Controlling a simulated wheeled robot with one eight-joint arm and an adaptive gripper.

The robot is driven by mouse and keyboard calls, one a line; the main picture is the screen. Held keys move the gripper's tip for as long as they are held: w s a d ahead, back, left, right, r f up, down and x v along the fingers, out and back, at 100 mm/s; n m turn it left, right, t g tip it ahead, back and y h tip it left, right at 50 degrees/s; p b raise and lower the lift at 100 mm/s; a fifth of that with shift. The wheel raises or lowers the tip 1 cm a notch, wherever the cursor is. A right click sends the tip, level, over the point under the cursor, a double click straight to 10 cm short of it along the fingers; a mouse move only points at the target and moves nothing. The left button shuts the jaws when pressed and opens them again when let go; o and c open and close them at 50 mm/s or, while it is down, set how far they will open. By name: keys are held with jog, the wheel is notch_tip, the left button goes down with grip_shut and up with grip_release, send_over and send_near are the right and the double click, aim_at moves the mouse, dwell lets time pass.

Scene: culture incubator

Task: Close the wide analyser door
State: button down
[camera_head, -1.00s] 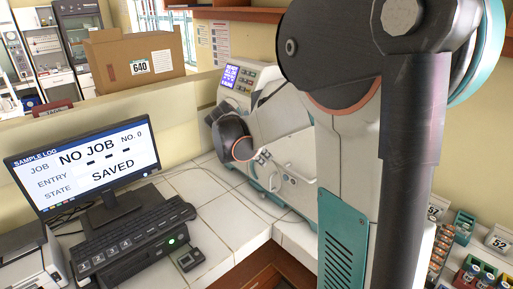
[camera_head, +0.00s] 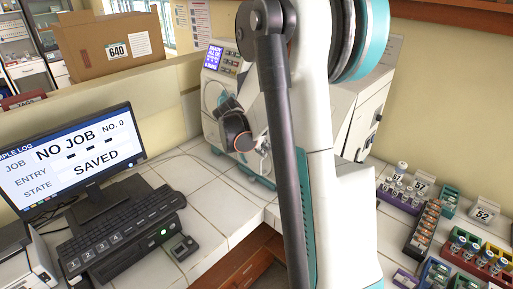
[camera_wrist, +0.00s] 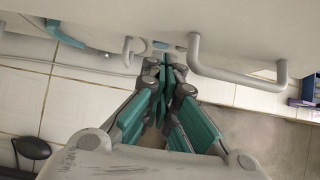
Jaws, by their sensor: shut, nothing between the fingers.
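The analyser (camera_head: 366,105) is a large pale machine on the tiled counter, with a small lit screen (camera_head: 214,58) whose top line seems to read READY. My arm hides the middle of its front in the head view. In the wrist view a broad white front (camera_wrist: 230,20) fills the top, with a wide grey bar handle (camera_wrist: 238,76) and a smaller grey handle (camera_wrist: 127,52). My gripper (camera_wrist: 168,62) is shut and empty, its tips close to the front, between the two handles. I cannot tell whether the tips touch it. The wide door looks flush, but its edges are hidden.
A monitor (camera_head: 70,158) and keyboard (camera_head: 118,228) stand on the counter at left. Vial racks (camera_head: 428,226) and number cards (camera_head: 485,212) fill the right. A cardboard box (camera_head: 112,48) sits behind the low wall. White tiles (camera_head: 205,215) in front are clear.

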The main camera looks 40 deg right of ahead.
jog(key=shift+d+f, duration=0.3)
jog(key=shift+d, duration=0.65)
jog(key=shift+d+f, duration=0.1)
jog(key=d+f+b, duration=0.2)
jog(key=d, duration=0.1)
jog(key=shift+w+f+b, duration=0.15)
jog(key=shift+f+b, duration=0.1)
jog(key=shift+b, duration=0.1)
jog(key=shift+r, duration=0.15)
